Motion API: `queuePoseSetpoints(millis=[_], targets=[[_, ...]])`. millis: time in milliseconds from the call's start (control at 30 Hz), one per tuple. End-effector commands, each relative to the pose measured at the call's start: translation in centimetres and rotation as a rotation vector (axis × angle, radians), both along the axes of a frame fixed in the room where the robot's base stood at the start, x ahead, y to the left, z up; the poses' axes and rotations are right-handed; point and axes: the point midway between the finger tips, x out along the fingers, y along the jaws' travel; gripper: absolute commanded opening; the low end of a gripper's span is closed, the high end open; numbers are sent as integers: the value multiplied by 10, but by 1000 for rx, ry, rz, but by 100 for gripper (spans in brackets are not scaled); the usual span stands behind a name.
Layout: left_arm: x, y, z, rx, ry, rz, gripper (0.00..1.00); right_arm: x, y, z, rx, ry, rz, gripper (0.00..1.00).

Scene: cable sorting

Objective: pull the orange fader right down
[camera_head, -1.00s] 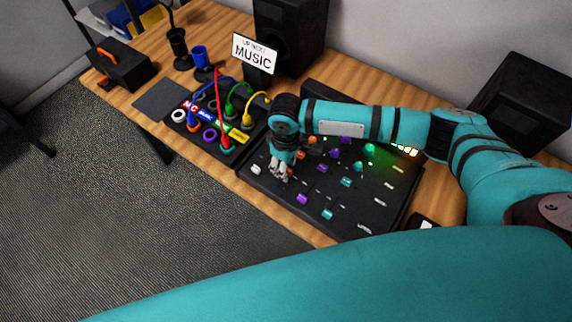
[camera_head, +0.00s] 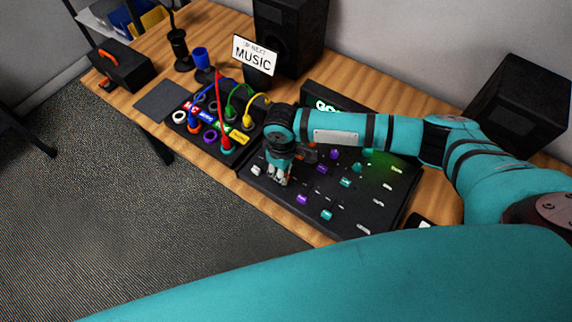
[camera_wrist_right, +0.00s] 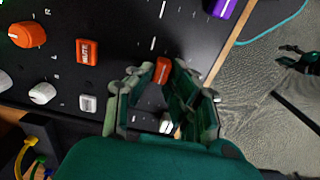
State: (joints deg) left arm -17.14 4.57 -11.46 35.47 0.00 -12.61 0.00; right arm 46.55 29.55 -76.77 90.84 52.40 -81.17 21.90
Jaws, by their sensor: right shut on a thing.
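The orange fader (camera_wrist_right: 163,70) shows in the right wrist view as a small orange cap between the fingertips of my right gripper (camera_wrist_right: 165,80). The fingers are closed on its sides. In the head view my right gripper (camera_head: 278,179) is low over the left front part of the black mixer (camera_head: 262,183), and it hides the orange fader there. A dark jointed shape at the right edge of the right wrist view looks like my left gripper (camera_wrist_right: 302,52), away from the mixer over the floor; its jaws are too small to read.
A white fader (camera_head: 257,170) stands left of my right gripper; a purple fader (camera_head: 302,199) and a teal fader (camera_head: 327,214) stand to its right. An orange mute button (camera_wrist_right: 87,52) and orange knob (camera_wrist_right: 28,35) lie farther back. The patch box with cables (camera_head: 207,137) stands at left.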

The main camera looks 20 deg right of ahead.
Motion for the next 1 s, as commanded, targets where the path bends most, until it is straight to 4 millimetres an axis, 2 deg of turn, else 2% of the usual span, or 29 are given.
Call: queuePoseSetpoints(millis=[33, 100, 400, 433, 600, 867, 1000], targets=[[0, 0, 12, 0, 0, 0, 40, -9, 10, 4, 4, 6, 4, 0], [0, 0, 18, 0, 0, 0, 40, -15, 19, 4, 4, 6, 4, 0], [0, 0, 16, 0, 1, 0, 40, -17, 22, 0, 3, 1, 0, 0], [0, 0, 16, 0, 1, 0, 40, -17, 22, 0, 3, 1, 0, 17], [0, 0, 16, 0, 1, 0, 40, -17, 22, 0, 3, 1, 0, 38], [-2, 2, 16, 2, 1, 0, 40, -17, 22, 1, 3, 1, 0, 38], [-1, 2, 16, 2, 1, 0, 40, -17, 22, 12, 5, 0, 0, 38]])
